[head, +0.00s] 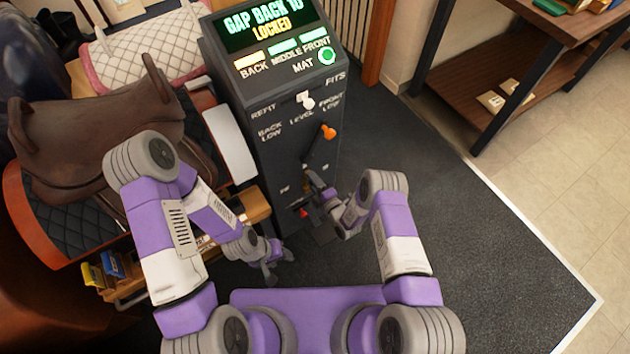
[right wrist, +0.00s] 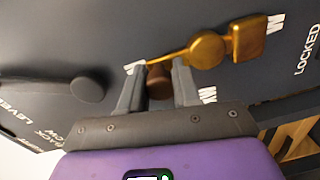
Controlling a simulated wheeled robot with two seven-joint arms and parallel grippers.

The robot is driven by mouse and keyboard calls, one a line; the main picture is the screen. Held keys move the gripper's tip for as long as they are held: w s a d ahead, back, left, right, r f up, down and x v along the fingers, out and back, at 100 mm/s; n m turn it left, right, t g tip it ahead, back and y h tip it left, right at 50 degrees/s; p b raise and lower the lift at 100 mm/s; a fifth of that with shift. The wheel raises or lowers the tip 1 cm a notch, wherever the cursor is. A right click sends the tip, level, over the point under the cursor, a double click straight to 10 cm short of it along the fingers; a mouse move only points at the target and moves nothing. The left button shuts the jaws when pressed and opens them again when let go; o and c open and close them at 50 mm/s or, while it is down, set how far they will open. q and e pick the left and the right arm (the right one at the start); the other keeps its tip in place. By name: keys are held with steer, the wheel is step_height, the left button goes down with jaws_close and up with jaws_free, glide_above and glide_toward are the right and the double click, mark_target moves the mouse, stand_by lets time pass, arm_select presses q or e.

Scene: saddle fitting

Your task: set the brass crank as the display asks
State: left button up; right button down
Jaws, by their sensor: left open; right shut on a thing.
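The display (head: 266,28) on top of the dark cabinet reads "GAP BACK TO LOCKED". In the right wrist view the brass crank has a round hub (right wrist: 207,50), a square brass block to its right and a thin arm reaching left to a brown knob (right wrist: 158,82). My right gripper (right wrist: 158,88) is shut on that knob. The word LOCKED (right wrist: 307,50) stands right of the crank, on the side away from the knob. In the head view my right gripper (head: 316,186) is at the cabinet's lower front and hides most of the crank. My left gripper (head: 272,268) is open and empty, low and left of it.
The cabinet also bears a white knob (head: 305,100) and an orange-tipped lever (head: 328,131). The BACK lamp (head: 250,60) is yellow; MIDDLE and FRONT are green. A brown saddle (head: 95,135) stands close on the left. The dark mat (head: 480,250) at right is clear.

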steer(key=shift+s+f, duration=0.1)
steer(key=c, duration=1.1)
jaws_free()
steer(key=p+v, duration=0.2)
steer(key=v, duration=0.5)
steer(key=shift+s, duration=0.25)
steer(key=shift+d, duration=0.1)
